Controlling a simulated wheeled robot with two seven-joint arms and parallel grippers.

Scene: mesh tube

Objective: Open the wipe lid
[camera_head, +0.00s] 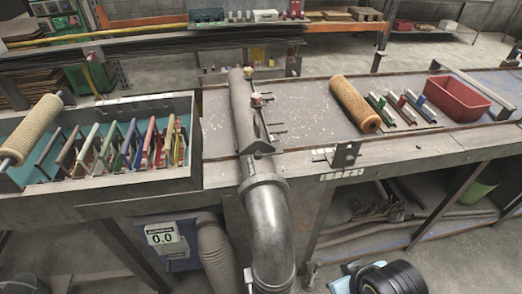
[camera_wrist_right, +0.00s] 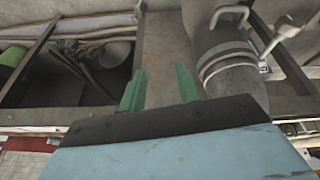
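I cannot pick out a wipe lid for certain in either view. A grey metal pipe (camera_head: 268,215) with a bend stands at the front middle of the bench, and a long grey half-open tube or trough (camera_head: 247,115) runs back from its top. In the right wrist view, the two green fingers of my right gripper (camera_wrist_right: 159,76) stand apart with nothing seen between them. A grey pipe with a clamp and handle (camera_wrist_right: 228,68) lies beyond them, to the right. My left gripper is in neither view.
A brown mesh roll (camera_head: 355,104), small coloured tools (camera_head: 402,108) and a red bin (camera_head: 458,98) sit on the bench's right. A tray (camera_head: 100,190) at left holds several coloured frames and a pale mesh roll (camera_head: 32,128).

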